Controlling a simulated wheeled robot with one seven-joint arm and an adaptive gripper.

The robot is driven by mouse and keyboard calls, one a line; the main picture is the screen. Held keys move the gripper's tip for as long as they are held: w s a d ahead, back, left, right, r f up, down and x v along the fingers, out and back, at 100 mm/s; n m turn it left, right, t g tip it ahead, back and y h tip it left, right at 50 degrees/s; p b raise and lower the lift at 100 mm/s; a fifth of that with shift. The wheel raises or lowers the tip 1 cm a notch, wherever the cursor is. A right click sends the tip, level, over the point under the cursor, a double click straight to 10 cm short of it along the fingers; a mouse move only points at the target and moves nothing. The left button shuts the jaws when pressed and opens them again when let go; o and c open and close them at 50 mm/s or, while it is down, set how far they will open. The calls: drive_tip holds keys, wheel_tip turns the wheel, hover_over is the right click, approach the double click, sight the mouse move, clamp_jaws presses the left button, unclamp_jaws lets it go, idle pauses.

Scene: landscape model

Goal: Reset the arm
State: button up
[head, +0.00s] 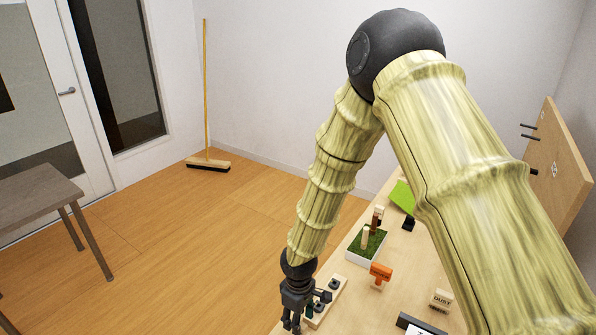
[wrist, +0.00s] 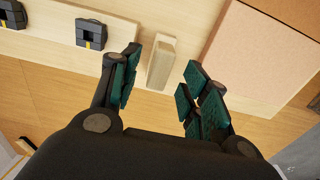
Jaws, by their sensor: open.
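My gripper (head: 297,318) hangs at the lower end of my arm, over the left edge of the wooden worktable (head: 408,262) in the head view. In the wrist view my gripper (wrist: 160,82) is open, its teal-padded fingers spread wide apart. A small pale wooden block (wrist: 162,62) shows between and beyond the fingertips, with clear gaps on both sides. Neither finger touches it in the picture. Its height relative to the fingertips is hard to judge.
A light wooden strip with black pieces (wrist: 90,33) lies beside my gripper. A green-topped tray (head: 367,246), an orange block (head: 381,272) and a "DUST" block (head: 441,298) stand on the worktable. A grey table (head: 36,192) and broom (head: 207,165) are left; floor between is clear.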

wheel_tip(320, 180, down, 3)
drive_tip(key=shift+f, duration=0.2)
wheel_tip(320, 180, up, 9)
drive_tip(key=p, duration=0.5)
drive_tip(key=shift+f, duration=0.1)
drive_tip(key=shift+a, duration=0.1)
